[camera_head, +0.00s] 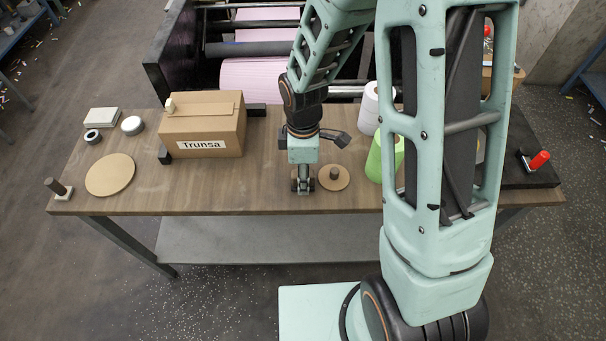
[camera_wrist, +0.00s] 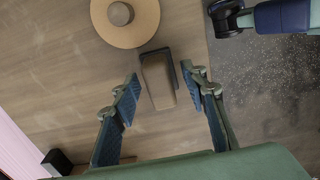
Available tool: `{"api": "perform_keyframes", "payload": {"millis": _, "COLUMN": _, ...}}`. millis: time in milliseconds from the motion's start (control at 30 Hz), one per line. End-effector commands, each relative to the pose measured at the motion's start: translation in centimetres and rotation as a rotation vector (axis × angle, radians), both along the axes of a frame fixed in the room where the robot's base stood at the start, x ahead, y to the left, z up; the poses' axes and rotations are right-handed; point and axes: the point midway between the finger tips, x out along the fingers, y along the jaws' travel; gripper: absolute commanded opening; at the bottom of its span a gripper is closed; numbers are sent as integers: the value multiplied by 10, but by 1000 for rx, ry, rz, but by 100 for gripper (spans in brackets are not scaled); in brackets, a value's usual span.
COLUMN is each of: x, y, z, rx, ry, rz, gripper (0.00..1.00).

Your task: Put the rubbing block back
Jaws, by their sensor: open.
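In the wrist view a tan block with a dark base (camera_wrist: 158,82), which looks like the rubbing block, lies on the wooden table. My gripper (camera_wrist: 163,79) is open, with one finger on either side of the block. I see no clear contact, and I cannot tell the height gap. In the head view my gripper (camera_head: 303,186) points down near the table's front edge and mostly hides the block. A round tan disc with a dark knob (camera_head: 333,177) lies just right of the gripper; it shows at the top of the wrist view (camera_wrist: 105,28).
A cardboard box (camera_head: 200,130) stands left of my arm. A flat tan disc (camera_head: 110,174) and a peg on a pale base (camera_head: 61,191) are farther left. White (camera_head: 370,108) and green (camera_head: 374,160) rolls and a red-handled tool (camera_head: 538,160) stand right. Bare tabletop (camera_head: 230,185) lies left of the gripper.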

Motion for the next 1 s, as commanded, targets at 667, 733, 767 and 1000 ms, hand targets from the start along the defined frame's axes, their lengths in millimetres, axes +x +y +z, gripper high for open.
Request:
{"api": "perform_keyframes", "payload": {"millis": 667, "x": 1, "y": 0, "z": 109, "rx": 1, "ry": -3, "rz": 1, "gripper": 40}}
{"api": "perform_keyframes", "payload": {"millis": 733, "x": 1, "y": 0, "z": 113, "rx": 1, "ry": -3, "rz": 0, "gripper": 40}}
{"api": "perform_keyframes", "payload": {"millis": 767, "x": 1, "y": 0, "z": 114, "rx": 1, "ry": -3, "rz": 0, "gripper": 40}}
{"api": "perform_keyframes", "payload": {"millis": 1000, "x": 0, "y": 1, "z": 116, "rx": 2, "ry": -2, "rz": -2, "gripper": 40}}
